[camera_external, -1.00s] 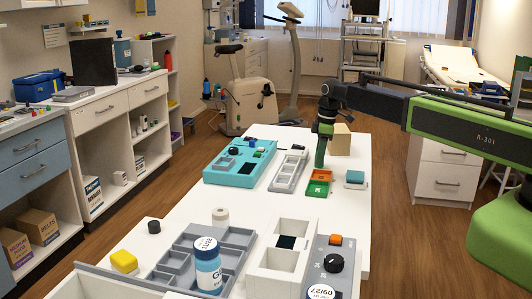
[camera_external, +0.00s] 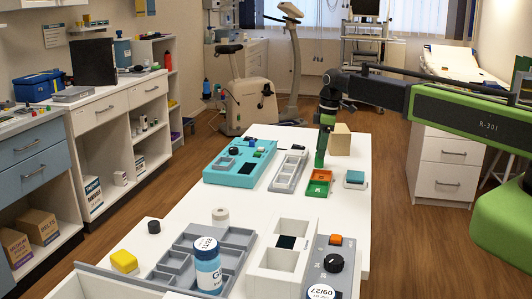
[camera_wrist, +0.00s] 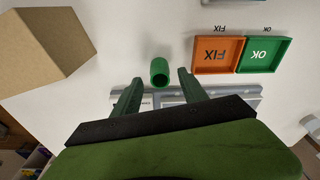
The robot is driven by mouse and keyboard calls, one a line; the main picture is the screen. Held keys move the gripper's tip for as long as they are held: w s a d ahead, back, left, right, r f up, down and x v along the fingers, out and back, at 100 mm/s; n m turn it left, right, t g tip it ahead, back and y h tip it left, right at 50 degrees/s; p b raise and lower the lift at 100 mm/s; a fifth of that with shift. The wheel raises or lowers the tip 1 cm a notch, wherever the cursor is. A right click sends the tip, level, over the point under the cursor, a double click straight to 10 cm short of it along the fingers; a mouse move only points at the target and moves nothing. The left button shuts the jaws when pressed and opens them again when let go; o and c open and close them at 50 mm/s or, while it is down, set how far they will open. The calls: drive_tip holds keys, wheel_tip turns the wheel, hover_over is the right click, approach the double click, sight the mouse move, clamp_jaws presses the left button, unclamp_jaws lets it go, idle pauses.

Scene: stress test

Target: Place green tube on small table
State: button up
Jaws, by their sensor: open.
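The green tube (camera_wrist: 159,73) stands upright on the white table, seen from above in the wrist view. My gripper (camera_wrist: 159,78) is open, with one green finger on each side of the tube and a visible gap to each. The tube appears just beyond the fingertips. In the external view, my gripper (camera_external: 322,145) points straight down over the far part of the table, and the tube (camera_external: 320,158) shows just below it. I cannot tell which surface is the small table; the long white table (camera_external: 215,188) is the nearest one.
An orange FIX tray (camera_wrist: 216,54) and a green OK tray (camera_wrist: 264,54) lie right of the tube. A cardboard-coloured box (camera_wrist: 45,50) is on the left. A grey compartment tray (camera_external: 289,172), a turquoise panel (camera_external: 232,178) and a teal block (camera_external: 355,177) are also near.

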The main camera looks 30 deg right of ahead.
wheel_tip(320, 180, up, 9)
drive_tip(key=p, duration=0.7)
drive_tip(key=s+d+m, duration=0.4)
drive_tip(key=s+m, duration=0.1)
drive_tip(key=s, duration=0.5)
drive_tip(key=s+d+m+h, duration=0.1)
drive_tip(key=s+d+m, duration=0.3)
drive_tip(key=s, duration=0.6)
drive_tip(key=shift+d+f+m+g, duration=0.2)
drive_tip(key=shift+d+m+g, duration=0.15)
drive_tip(key=shift+m, duration=0.85)
drive_tip(key=shift+o, duration=0.5)
drive_tip(key=shift+w+a, duration=0.1)
